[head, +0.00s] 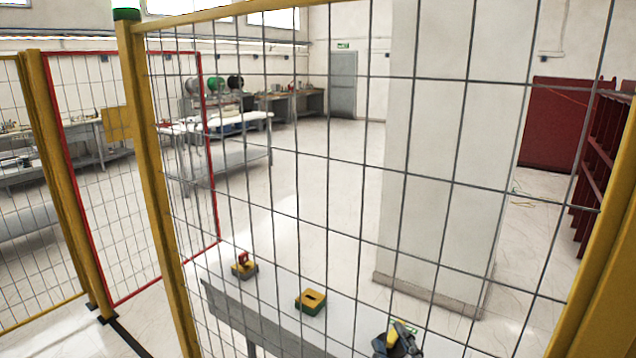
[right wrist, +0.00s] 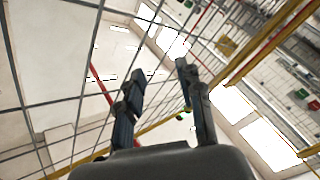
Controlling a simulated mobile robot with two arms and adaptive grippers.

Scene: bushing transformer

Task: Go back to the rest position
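My right gripper (head: 385,342) shows small and dark at the bottom of the head view, in front of the grey table. In the right wrist view its two fingers (right wrist: 160,72) stand apart with nothing between them. A yellow piece (head: 405,338) shows beside it in the head view, partly covered; I cannot tell what it is. A yellow and green box (head: 311,302) sits on the table (head: 275,308). A yellow and dark device with a red part (head: 243,266) sits farther left on it. My left gripper is out of view.
A wire mesh fence with yellow posts (head: 158,190) spans the head view. A red-framed mesh panel (head: 207,150) is at the left. Behind are a white pillar (head: 435,140), workbenches (head: 235,153), a red shelf (head: 600,155) and open floor.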

